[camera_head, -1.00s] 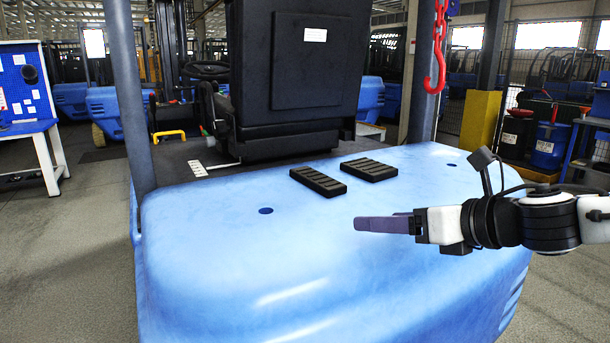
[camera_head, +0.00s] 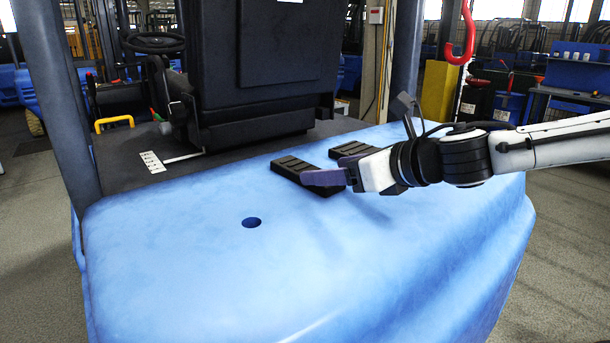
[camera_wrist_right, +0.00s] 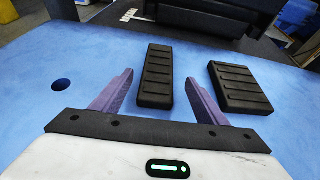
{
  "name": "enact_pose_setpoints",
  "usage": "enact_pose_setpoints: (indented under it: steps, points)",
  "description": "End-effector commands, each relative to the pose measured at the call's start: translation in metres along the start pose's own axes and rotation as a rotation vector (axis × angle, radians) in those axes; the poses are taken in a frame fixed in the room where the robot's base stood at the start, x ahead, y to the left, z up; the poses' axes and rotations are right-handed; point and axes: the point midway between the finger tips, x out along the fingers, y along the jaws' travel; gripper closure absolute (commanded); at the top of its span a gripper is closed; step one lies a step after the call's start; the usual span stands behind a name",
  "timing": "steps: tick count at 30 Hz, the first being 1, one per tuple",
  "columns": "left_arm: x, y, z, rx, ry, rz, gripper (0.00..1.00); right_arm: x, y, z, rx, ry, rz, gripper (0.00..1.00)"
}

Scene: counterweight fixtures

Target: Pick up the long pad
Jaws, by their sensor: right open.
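The long pad (camera_head: 292,168) is a narrow black ribbed block lying on the blue counterweight (camera_head: 190,255). In the right wrist view the long pad (camera_wrist_right: 157,75) lies ahead, between the lines of the two purple fingers. A wider black pad (camera_head: 350,151) lies just right of it; it also shows in the right wrist view (camera_wrist_right: 239,88). My right gripper (camera_head: 322,178) is open and empty, and its fingers hide part of the long pad's near end in the head view. Contact with the pad cannot be told. My left gripper is out of view.
A round hole (camera_head: 251,222) is in the blue surface left of the pads. The black seat back (camera_head: 265,60) stands behind them. A red hook (camera_head: 460,35) hangs at the upper right. The blue surface in front is clear.

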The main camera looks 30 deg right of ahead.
Motion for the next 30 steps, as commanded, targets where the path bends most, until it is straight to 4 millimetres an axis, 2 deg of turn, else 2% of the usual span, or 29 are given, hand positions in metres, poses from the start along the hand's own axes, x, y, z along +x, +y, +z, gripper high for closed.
enact_pose_setpoints:
  steps: [8,21,30]
  points:
    - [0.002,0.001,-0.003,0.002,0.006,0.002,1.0,0.012,0.001,-0.001,0.004,0.002,0.0,0.33]
    - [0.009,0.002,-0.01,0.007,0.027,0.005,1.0,0.053,0.003,0.003,0.003,0.002,-0.001,0.33]
    - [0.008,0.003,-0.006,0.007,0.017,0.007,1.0,0.056,0.003,0.004,0.003,0.0,0.0,0.33]
